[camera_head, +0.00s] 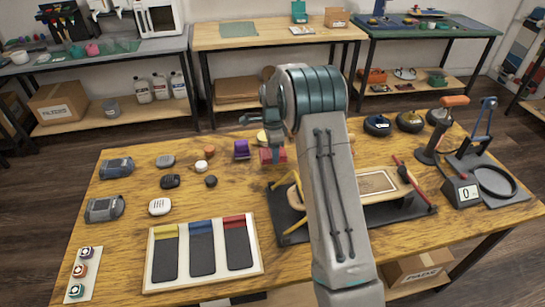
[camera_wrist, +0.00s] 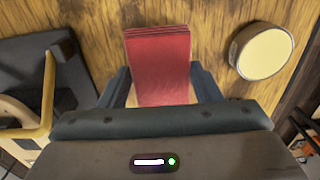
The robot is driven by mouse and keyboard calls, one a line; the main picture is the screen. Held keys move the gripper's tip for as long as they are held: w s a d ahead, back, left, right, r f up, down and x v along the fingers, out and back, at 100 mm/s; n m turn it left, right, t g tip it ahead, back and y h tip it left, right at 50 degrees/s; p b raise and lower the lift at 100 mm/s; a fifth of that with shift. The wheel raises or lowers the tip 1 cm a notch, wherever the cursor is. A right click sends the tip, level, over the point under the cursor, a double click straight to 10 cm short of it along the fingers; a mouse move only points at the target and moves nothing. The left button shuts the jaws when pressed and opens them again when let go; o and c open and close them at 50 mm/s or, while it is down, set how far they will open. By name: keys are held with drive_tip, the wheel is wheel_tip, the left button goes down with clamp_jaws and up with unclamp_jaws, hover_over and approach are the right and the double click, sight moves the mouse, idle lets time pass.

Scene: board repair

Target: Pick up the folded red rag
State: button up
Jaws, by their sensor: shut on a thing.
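The folded red rag (camera_wrist: 160,62) is a stack of red layers seen end-on in the wrist view, between the two fingers. My gripper (camera_wrist: 160,88) is shut on it. In the head view the rag (camera_head: 272,156) shows below my gripper (camera_head: 271,150), over the back middle of the wooden table. I cannot tell whether it touches the table. My arm hides part of the area to its right.
A round yellow-topped thing (camera_wrist: 265,52) lies close beside the rag. A purple thing (camera_head: 241,149) stands to its left. A dark fixture (camera_head: 290,222) with a board is in front. A tray (camera_head: 205,285) with coloured-topped pads lies at the front left.

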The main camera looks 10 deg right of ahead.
drive_tip(key=s+d+r, duration=0.2)
drive_tip(key=d+r, duration=0.6)
drive_tip(key=d, duration=0.3)
drive_tip(key=shift+s+d+b, duration=0.15)
drive_tip(key=shift+s+b, duration=0.2)
drive_tip(key=shift+b, duration=0.05)
drive_tip(key=shift+o, duration=0.3)
drive_tip(key=shift+r, duration=0.1)
